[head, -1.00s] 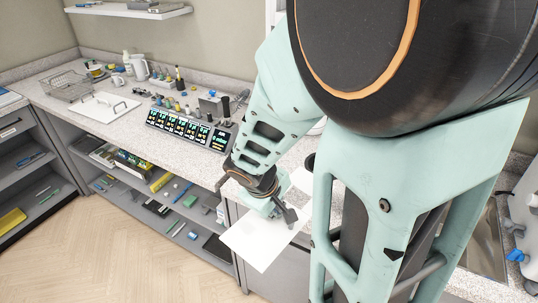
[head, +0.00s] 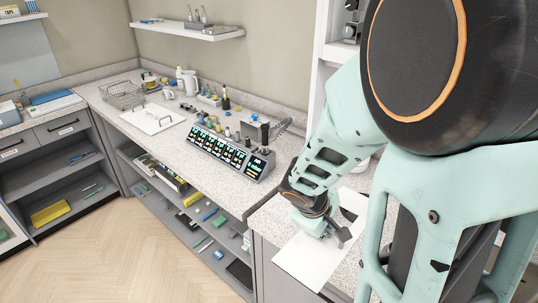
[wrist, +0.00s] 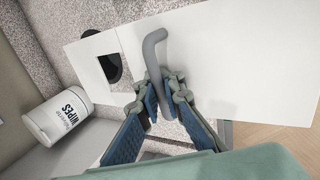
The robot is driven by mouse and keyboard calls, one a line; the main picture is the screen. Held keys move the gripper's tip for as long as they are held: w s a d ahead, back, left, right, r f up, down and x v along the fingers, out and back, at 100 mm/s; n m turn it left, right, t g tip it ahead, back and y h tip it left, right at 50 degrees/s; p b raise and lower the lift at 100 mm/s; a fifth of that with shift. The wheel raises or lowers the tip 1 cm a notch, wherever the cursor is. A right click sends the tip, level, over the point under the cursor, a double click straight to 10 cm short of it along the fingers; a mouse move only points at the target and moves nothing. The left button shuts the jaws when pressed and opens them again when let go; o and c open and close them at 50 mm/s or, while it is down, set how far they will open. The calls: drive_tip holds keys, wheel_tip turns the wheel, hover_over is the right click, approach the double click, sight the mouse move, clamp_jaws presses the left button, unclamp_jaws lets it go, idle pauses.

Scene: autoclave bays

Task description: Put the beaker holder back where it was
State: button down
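I take the flat white plate with a grey bent handle to be the beaker holder (head: 305,262). In the wrist view the plate (wrist: 255,60) spreads right of my gripper, and the grey handle (wrist: 154,48) rises between the fingers. My gripper (head: 343,238) is shut on this handle; its fingertips (wrist: 163,92) are close together around it. The plate lies level over the counter's front edge and partly overhangs it. A white part with a square cutout (wrist: 85,45) continues to the left; whether it is one piece with the plate I cannot tell.
A dark round opening (wrist: 110,70) shows through the cutout. Left on the counter are a control panel with lit displays (head: 230,155), a white lid with handles (head: 152,118) and a wire basket (head: 122,95). Open shelves are below.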

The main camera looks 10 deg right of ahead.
drive_tip(key=w+f+b, duration=0.1)
drive_tip(key=w+f, duration=0.1)
drive_tip(key=w+f+b, duration=0.1)
drive_tip(key=w+f, duration=0.1)
drive_tip(key=w, duration=0.1)
drive_tip(key=w+f+b, duration=0.1)
drive_tip(key=w+f, duration=0.2)
drive_tip(key=shift+w+d, duration=0.2)
drive_tip(key=shift+d, duration=0.05)
drive_tip(key=f+b, duration=0.1)
drive_tip(key=w+f+b, duration=0.1)
drive_tip(key=f, duration=0.1)
drive_tip(key=shift+f, duration=0.2)
drive_tip(key=shift+f+b, duration=0.25)
drive_tip(key=shift+b, duration=0.05)
drive_tip(key=shift+s, duration=0.1)
drive_tip(key=shift+f+b, duration=0.3)
drive_tip(key=shift+b, duration=0.1)
drive_tip(key=c, duration=2.6)
unclamp_jaws()
drive_tip(key=o, duration=0.5)
drive_tip(key=shift+r, duration=0.1)
